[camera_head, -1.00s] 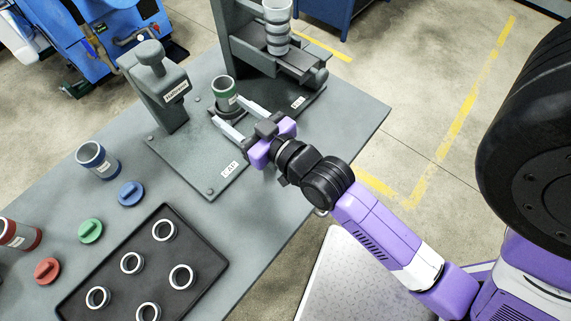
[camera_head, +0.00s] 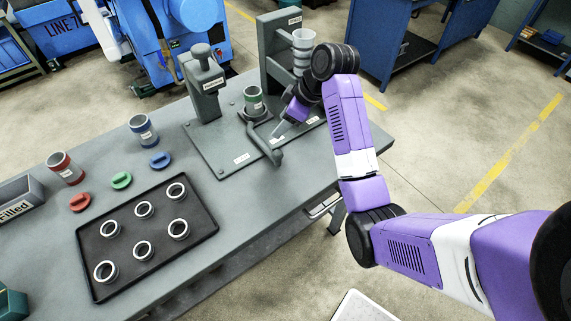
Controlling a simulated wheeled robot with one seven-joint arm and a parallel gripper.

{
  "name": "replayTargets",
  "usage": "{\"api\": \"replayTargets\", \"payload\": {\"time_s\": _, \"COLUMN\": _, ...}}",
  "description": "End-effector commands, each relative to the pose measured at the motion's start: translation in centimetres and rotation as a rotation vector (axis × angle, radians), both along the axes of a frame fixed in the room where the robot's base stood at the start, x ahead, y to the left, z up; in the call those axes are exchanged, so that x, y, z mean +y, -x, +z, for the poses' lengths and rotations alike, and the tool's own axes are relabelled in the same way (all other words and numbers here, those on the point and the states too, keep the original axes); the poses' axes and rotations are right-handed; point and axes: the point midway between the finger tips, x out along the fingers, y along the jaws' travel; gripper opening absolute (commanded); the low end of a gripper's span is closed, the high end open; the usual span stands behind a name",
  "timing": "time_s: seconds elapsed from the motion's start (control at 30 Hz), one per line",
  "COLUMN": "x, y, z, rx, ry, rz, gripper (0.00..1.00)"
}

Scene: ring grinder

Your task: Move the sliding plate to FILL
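The sliding plate with its curved grey handle (camera_head: 266,148) is on the grinder's base plate (camera_head: 215,155). A green-banded cup (camera_head: 254,104) stands upright at the plate's back end, in front of the press column (camera_head: 205,85). The plate lies between the label on the left, which begins "CRU" (camera_head: 241,158), and the filling stand (camera_head: 273,60) on the right. My gripper (camera_head: 284,128) is low over the base, right of the handle. A finger reaches down-left near the handle; I cannot tell whether they touch. My arm hides part of the gripper, so its opening is unclear.
A ribbed hopper cup (camera_head: 303,50) is on the filling stand behind my wrist. A black tray (camera_head: 90,235) with several metal rings is at front left. Blue (camera_head: 143,130) and red (camera_head: 65,168) cups and coloured caps stand left of the base. The table's front right is clear.

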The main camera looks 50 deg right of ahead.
Motion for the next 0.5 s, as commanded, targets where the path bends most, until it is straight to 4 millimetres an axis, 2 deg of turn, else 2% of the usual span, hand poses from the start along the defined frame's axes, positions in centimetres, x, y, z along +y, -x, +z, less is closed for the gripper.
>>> {"api": "replayTargets", "payload": {"time_s": 0.1, "x": 1.7, "y": 2.2, "z": -1.1, "rx": 0.090, "ry": -0.031, "rz": 0.101, "gripper": 0.53}}
{"api": "replayTargets", "payload": {"time_s": 0.2, "x": 2.3, "y": 3.1, "z": -1.5, "rx": 0.122, "ry": -0.037, "rz": 0.149, "gripper": 0.53}}
{"api": "replayTargets", "payload": {"time_s": 0.37, "x": 2.6, "y": 2.8, "z": -2.7, "rx": 0.126, "ry": -0.034, "rz": 0.166, "gripper": 0.53}}
{"api": "replayTargets", "payload": {"time_s": 0.5, "x": 3.0, "y": 2.1, "z": -4.6, "rx": 0.126, "ry": -0.033, "rz": 0.164, "gripper": 0.53}}
